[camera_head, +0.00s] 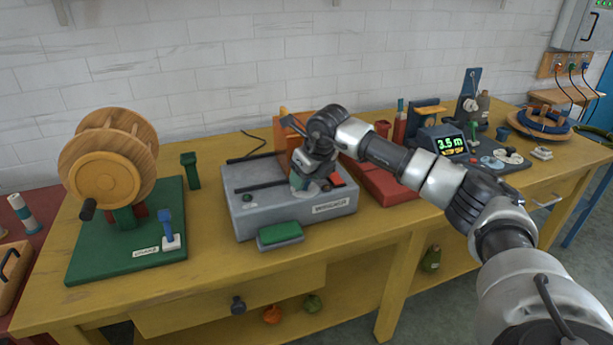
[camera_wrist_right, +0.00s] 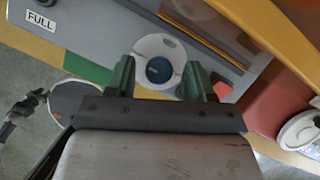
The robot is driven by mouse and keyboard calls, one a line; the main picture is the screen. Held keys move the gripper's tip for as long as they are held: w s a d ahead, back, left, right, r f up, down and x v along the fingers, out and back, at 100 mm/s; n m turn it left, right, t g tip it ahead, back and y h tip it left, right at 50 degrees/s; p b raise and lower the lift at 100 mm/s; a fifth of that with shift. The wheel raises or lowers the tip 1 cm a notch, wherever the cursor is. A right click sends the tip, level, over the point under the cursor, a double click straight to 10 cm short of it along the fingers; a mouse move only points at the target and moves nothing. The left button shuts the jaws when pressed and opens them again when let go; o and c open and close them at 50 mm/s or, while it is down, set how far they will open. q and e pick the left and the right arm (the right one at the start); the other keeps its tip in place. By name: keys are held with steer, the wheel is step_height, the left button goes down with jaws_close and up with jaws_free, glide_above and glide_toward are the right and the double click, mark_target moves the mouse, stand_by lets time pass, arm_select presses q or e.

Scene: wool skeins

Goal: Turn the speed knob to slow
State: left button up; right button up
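A round white dial (camera_wrist_right: 143,46) with a dark blue knob (camera_wrist_right: 158,70) in its middle sits on the grey machine (camera_head: 243,213). I take this knob for the speed knob; no speed or slow marking is readable. My right gripper (camera_wrist_right: 160,80) has its green fingers apart, one on each side of the knob in the right wrist view. I cannot tell whether they touch it. In the head view the right gripper (camera_head: 312,183) points down over the machine's top and hides most of the dial. My left gripper is in neither view.
A label reading FULL (camera_wrist_right: 38,18) is on the grey machine. A green block (camera_head: 280,234) sits at its front edge. A wooden reel (camera_head: 105,177) stands on a green base at left. A red case (camera_head: 385,187) and a 3.5 m display (camera_head: 450,144) stand to the right.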

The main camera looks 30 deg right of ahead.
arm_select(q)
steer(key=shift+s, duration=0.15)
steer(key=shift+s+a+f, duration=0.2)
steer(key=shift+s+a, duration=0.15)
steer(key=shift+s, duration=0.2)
arm_select(e)
steer(key=v, duration=1)
steer(key=shift+r, duration=0.4)
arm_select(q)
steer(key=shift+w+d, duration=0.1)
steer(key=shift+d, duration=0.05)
arm_select(e)
steer(key=shift+s, duration=0.1)
